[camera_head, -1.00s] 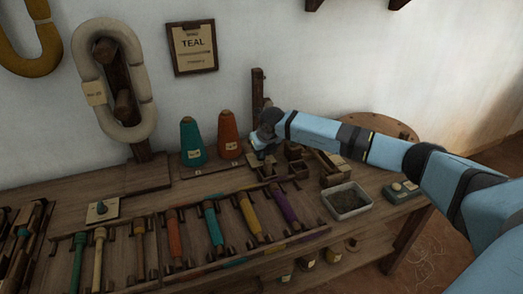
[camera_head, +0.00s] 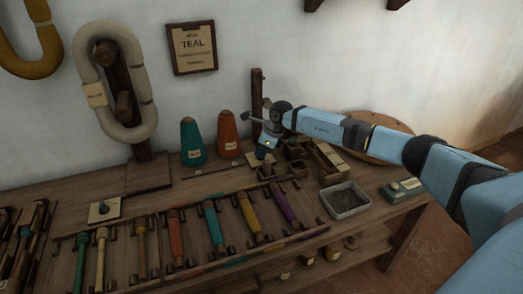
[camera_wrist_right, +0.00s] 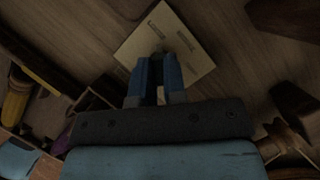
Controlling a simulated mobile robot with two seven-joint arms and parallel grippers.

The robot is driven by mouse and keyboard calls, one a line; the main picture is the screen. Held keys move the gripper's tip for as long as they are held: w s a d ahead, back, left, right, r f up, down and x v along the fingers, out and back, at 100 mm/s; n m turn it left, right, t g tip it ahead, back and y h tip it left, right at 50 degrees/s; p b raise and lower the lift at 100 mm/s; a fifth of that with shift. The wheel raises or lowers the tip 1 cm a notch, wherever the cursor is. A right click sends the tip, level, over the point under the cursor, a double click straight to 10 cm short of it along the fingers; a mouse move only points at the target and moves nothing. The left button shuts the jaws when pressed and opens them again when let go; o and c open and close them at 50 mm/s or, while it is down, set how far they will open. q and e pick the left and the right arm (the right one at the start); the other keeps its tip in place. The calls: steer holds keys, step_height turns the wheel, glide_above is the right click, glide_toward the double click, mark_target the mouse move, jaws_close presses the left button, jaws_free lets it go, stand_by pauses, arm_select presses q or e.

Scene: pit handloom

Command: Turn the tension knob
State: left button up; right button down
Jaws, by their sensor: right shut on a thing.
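My right gripper (camera_head: 262,153) is low over the bench, by the small wooden compartments right of the orange cone. In the right wrist view its two blue fingers (camera_wrist_right: 159,62) point down at a pale square plate (camera_wrist_right: 195,58) and are shut on a small knob there. The knob is mostly hidden between the fingertips, so its turn angle cannot be read. In the head view the gripper covers it. Another pale plate with a dark knob (camera_head: 103,208) sits on the bench at the left, away from the gripper. My left gripper is not in view.
A rack of coloured bobbins (camera_head: 213,225) runs along the bench front. Teal (camera_head: 192,143) and orange (camera_head: 228,137) cones stand behind it. A wooden post (camera_head: 257,95) rises behind my gripper. A grey tray (camera_head: 346,200) lies to its right.

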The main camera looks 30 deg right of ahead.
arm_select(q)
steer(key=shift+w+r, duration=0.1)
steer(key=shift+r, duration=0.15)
arm_select(e)
steer(key=shift+n, duration=0.6)
steer(key=c, duration=1.2)
jaws_free()
steer(key=shift+f, duration=0.1)
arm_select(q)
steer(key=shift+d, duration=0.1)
arm_select(e)
steer(key=p+v, duration=0.1)
steer(key=v, duration=0.3)
steer(key=shift+w+d+r, duration=0.1)
steer(key=shift+r, duration=0.15)
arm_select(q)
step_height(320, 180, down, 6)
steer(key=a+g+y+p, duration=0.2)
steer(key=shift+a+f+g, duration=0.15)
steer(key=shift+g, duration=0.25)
arm_select(e)
steer(key=v, duration=0.9)
steer(key=shift+d+r, duration=0.2)
